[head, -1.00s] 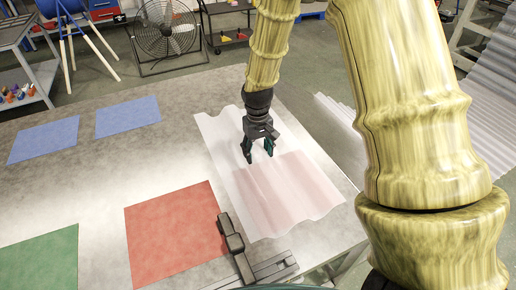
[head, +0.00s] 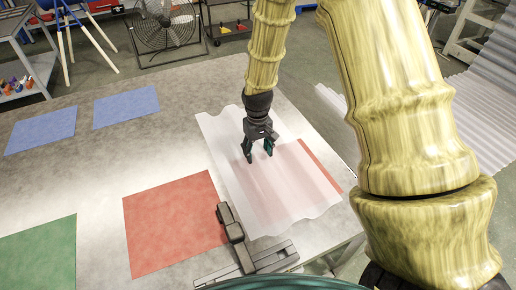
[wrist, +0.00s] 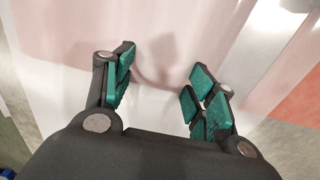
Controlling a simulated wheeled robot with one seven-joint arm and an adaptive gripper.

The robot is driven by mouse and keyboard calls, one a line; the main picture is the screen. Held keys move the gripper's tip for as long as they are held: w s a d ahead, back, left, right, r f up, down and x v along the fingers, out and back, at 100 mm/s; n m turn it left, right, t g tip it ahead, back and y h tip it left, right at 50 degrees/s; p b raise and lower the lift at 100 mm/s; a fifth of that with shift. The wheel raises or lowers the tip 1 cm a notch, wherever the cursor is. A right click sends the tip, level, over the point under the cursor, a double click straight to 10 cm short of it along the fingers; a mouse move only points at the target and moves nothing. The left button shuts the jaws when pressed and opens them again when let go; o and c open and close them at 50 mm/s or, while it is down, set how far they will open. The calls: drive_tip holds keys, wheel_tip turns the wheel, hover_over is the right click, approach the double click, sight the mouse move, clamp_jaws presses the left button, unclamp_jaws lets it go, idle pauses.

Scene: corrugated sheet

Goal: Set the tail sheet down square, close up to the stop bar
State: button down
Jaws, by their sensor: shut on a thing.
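The tail sheet (head: 227,150) is a pale, translucent corrugated panel in the head view, over the right part of the table. A red patch (head: 320,167) shows through it and bare beyond its right edge. My gripper (head: 257,158) is shut on the sheet near its middle, with its fingers pointing down. In the wrist view, the sheet (wrist: 160,110) spreads under the spaced green finger pads. The dark stop bar (head: 230,222) lies along the sheet's near left edge; touching or a small gap, I cannot tell. Whether the sheet rests flat is unclear.
A red square (head: 172,225), a green one (head: 40,255) and two blue ones (head: 126,107) mark the table to the left. A grey rail (head: 250,265) lies at the near edge. More corrugated sheets (head: 480,115) stand off the table at right.

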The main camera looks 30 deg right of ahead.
drive_tip(key=shift+f+b, duration=0.45)
drive_tip(key=shift+f, duration=0.95)
drive_tip(key=shift+a+r+p, duration=0.1)
drive_tip(key=shift+a+p, duration=0.25)
drive_tip(key=shift+a, duration=0.25)
drive_tip(key=shift+c, duration=2.1)
unclamp_jaws()
wheel_tip(320, 180, up, 12)
